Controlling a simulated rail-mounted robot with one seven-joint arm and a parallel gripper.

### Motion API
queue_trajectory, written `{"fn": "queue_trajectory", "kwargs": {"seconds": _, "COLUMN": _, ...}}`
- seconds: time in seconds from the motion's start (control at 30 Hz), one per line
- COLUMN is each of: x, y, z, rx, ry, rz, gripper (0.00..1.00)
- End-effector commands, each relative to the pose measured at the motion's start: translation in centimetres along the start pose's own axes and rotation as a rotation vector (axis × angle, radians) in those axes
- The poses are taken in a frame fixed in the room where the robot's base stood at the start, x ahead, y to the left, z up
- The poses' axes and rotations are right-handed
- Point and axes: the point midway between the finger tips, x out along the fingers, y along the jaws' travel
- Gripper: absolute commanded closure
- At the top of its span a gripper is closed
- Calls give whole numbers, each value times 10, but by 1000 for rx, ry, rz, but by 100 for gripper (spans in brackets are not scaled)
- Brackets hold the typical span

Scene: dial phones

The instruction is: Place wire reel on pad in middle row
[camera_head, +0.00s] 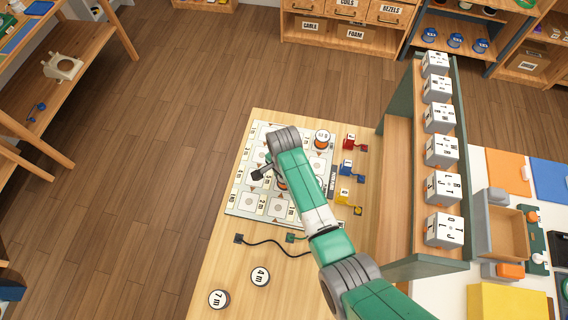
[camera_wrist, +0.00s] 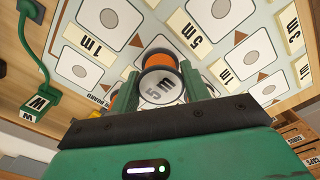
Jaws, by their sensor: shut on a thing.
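A wire reel (camera_wrist: 158,88) with a dark rim, an orange winding and a white top marked "5 m" is between the two green fingers of my gripper (camera_wrist: 163,82). My gripper is shut on it. The reel is over a pale board (camera_wrist: 128,46) of square pads with grey discs and length labels. I cannot tell whether it touches the board. In the head view the board (camera_head: 240,207) lies on the wooden table, partly hidden by my arm. A bit of orange (camera_head: 282,184) shows beside the arm. Another reel (camera_head: 322,138) stands at the board's far right.
Reels marked "4 m" (camera_head: 260,277) and "7 m" (camera_head: 218,299) stand on the near table. A green shelf with white boxes (camera_head: 442,151) stands further right.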

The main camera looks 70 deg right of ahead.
Motion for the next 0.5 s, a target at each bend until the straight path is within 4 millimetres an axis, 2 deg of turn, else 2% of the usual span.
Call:
{"fn": "queue_trajectory", "kwargs": {"seconds": 0.33, "x": 4, "y": -1, "z": 0, "rx": -1, "ry": 0, "rz": -2, "gripper": 78}}
{"fn": "queue_trajectory", "kwargs": {"seconds": 0.37, "x": 4, "y": -1, "z": 0, "rx": -1, "ry": 0, "rz": -2, "gripper": 52}}
{"fn": "queue_trajectory", "kwargs": {"seconds": 0.47, "x": 3, "y": -1, "z": 0, "rx": -1, "ry": 0, "rz": -2, "gripper": 32}}
{"fn": "queue_trajectory", "kwargs": {"seconds": 0.5, "x": 3, "y": -1, "z": 0, "rx": -1, "ry": 0, "rz": -2, "gripper": 32}}
